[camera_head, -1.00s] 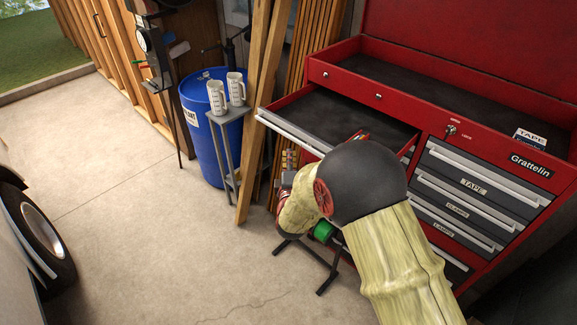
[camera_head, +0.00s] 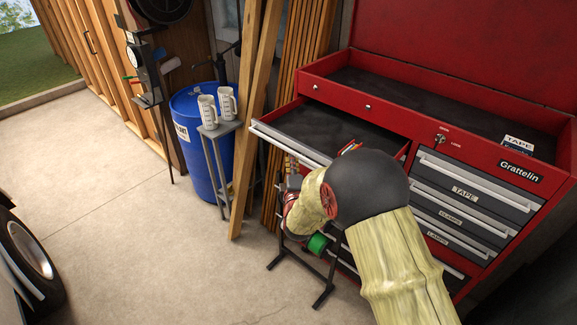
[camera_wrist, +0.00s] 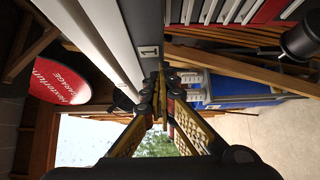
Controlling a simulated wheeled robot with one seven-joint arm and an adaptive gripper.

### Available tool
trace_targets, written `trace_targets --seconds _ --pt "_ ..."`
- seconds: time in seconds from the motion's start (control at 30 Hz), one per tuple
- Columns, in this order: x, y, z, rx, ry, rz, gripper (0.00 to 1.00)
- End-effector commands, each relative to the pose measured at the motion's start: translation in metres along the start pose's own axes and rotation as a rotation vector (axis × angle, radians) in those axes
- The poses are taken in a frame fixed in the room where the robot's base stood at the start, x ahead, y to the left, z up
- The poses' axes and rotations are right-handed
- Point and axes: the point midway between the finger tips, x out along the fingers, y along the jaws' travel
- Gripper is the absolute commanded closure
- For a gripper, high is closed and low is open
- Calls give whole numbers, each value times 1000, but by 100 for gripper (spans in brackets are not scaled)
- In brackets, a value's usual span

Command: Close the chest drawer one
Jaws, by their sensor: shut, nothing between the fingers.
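The red tool chest (camera_head: 420,125) stands at the right.
A blue barrel (camera_head: 200,150) and a small stand with two white mugs (camera_head: 217,107) are left of the drawer. Wooden planks (camera_head: 258,110) lean between them. A dark frame with a green reel (camera_head: 317,243) stands below. Open floor lies left; a wheel (camera_head: 30,255) is far left.

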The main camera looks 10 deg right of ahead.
Motion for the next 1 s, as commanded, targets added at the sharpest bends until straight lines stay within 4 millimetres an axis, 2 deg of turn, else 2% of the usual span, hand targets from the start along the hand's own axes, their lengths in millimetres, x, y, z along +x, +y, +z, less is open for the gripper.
trace_targets --seconds 0.6,0.8,1.0 --pt "112 -3 115 0 -7 6 100" --pt "141 -2 143 -1 -5 5 100" --pt "159 0 160 0 -4 3 100"
